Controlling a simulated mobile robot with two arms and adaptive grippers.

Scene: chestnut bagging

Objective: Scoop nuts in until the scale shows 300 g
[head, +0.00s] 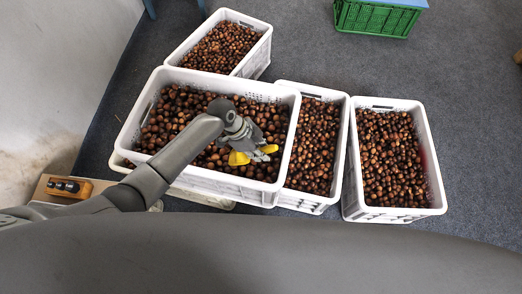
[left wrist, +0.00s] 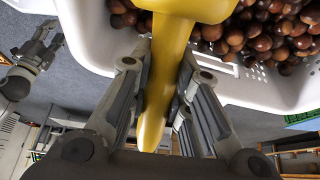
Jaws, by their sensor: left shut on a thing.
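My left gripper (head: 264,153) is over the near right part of the large white crate (head: 225,180) filled with brown chestnuts (head: 175,107). In the left wrist view the left gripper (left wrist: 158,100) is shut on the handle of a yellow scoop (left wrist: 172,45). The yellow scoop (head: 239,158) shows in the head view just above or among the nuts; its bowl is mostly hidden, so I cannot tell whether it holds nuts. No scale reading or bag can be made out. In the left wrist view my right gripper (left wrist: 42,45) appears at the upper left, small, its fingers unclear.
More white crates of chestnuts stand behind (head: 262,55), right (head: 340,150) and far right (head: 432,165). A green crate (head: 375,20) sits at the top. A wooden box with dark knobs (head: 70,187) is at the left. Grey floor is clear at the right.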

